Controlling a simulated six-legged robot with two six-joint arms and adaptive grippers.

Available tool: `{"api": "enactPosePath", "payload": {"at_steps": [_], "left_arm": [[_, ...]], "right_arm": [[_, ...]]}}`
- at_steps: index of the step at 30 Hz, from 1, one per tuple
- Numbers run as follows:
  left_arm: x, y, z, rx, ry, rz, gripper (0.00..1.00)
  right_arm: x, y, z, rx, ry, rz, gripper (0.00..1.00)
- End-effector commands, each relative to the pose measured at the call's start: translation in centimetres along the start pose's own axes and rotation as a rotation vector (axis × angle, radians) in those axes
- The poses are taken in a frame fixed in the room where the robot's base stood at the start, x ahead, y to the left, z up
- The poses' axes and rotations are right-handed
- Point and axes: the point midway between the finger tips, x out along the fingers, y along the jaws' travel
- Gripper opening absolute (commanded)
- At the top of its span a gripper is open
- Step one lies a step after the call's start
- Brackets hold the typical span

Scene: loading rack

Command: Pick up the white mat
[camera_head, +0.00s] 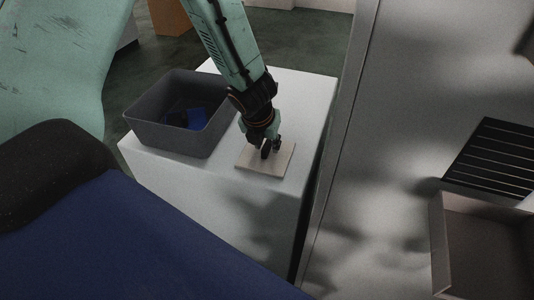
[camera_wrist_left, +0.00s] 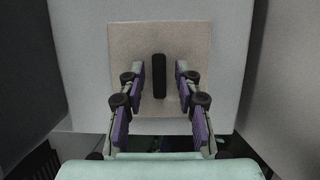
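The white mat (camera_head: 249,159) is a thin, pale square lying flat on top of a white block (camera_head: 310,110). In the left wrist view the mat (camera_wrist_left: 203,45) has a dark upright bar (camera_wrist_left: 159,66), like a handle, at its middle. My left gripper (camera_head: 271,150) points down over the mat. In the left wrist view its two fingers (camera_wrist_left: 160,82) are spread, one on each side of the bar, with visible gaps. I cannot tell how far the fingertips are above the mat. My right gripper is not in view.
A grey bin (camera_head: 165,141) with blue items (camera_head: 187,118) stands on the block, left of the mat. A pale wall or panel (camera_head: 385,150) rises close to the block's right side. A black slatted rack (camera_head: 492,155) and an open box (camera_head: 440,245) lie at far right.

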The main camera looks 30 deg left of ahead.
Motion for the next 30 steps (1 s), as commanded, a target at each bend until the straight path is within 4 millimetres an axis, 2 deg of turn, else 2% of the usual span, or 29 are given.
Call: {"api": "enactPosePath", "payload": {"at_steps": [1,10,23,26,30], "left_arm": [[0.0,0.0,0.0,0.0,0.0,0.0,0.26],[0.0,0.0,0.0,-0.001,0.0,0.0,0.01],[-0.2,0.0,0.1,-0.001,0.0,0.0,0.0],[-1.0,0.0,0.4,-0.003,-0.001,0.0,0.0],[-3.1,0.0,1.3,-0.003,-0.002,-0.001,0.0]], "right_arm": [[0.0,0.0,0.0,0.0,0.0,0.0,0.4],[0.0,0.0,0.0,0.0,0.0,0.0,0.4],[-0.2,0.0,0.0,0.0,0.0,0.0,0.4],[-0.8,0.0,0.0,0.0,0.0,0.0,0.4],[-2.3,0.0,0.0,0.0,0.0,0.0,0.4]]}}
